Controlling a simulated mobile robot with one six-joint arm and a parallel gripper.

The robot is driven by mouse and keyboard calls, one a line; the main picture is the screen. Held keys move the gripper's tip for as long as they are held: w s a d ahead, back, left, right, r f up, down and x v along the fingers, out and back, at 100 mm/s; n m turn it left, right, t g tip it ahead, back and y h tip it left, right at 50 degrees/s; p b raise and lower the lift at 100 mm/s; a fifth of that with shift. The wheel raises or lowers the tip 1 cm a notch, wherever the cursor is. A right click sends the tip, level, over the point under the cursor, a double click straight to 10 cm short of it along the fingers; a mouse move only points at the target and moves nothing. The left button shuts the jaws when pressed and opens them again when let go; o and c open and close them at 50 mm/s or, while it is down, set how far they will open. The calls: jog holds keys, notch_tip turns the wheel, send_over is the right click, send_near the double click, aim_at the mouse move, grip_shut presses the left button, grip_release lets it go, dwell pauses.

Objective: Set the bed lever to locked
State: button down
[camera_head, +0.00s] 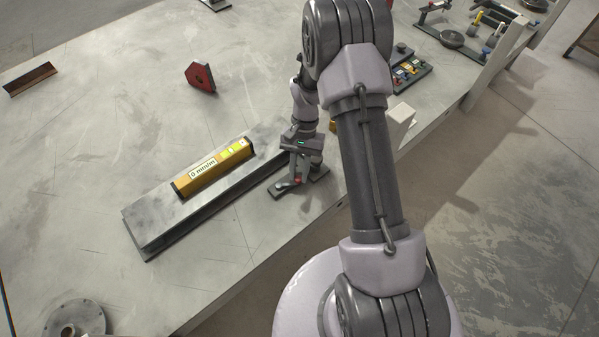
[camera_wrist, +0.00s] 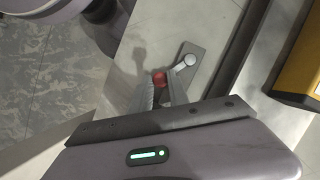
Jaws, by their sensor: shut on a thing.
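The bed lever has a red knob (camera_wrist: 159,78) and a grey arm that runs to a round pale pivot (camera_wrist: 189,60) on a dark base plate (camera_wrist: 194,47). In the head view the base plate (camera_head: 317,190) lies on the table beside the long bed, and the red knob (camera_head: 297,180) shows small under my gripper (camera_head: 293,182). In the wrist view my gripper (camera_wrist: 160,92) is shut on the red knob, its fingertips on either side of it. Any lock marking on the plate cannot be read.
The long grey bed (camera_head: 150,222) carries a yellow level reading 0 mm/m (camera_head: 213,168); the level also shows in the wrist view (camera_wrist: 300,75). A red block (camera_head: 201,77) stands farther back. A panel with coloured switches (camera_head: 410,70) stands near the table edge.

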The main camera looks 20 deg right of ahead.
jog(key=shift+w+n+h+p, duration=0.4)
jog(key=shift+w+n, duration=0.1)
jog(key=shift+n, duration=0.4)
jog(key=c, duration=1.3)
grip_release()
jog(key=shift+o, duration=0.2)
jog(key=p+v, duration=0.4)
jog(key=v, duration=1.3)
jog(key=shift+w+p, duration=0.25)
jog(key=shift+p, duration=0.05)
jog(key=shift+r, duration=0.25)
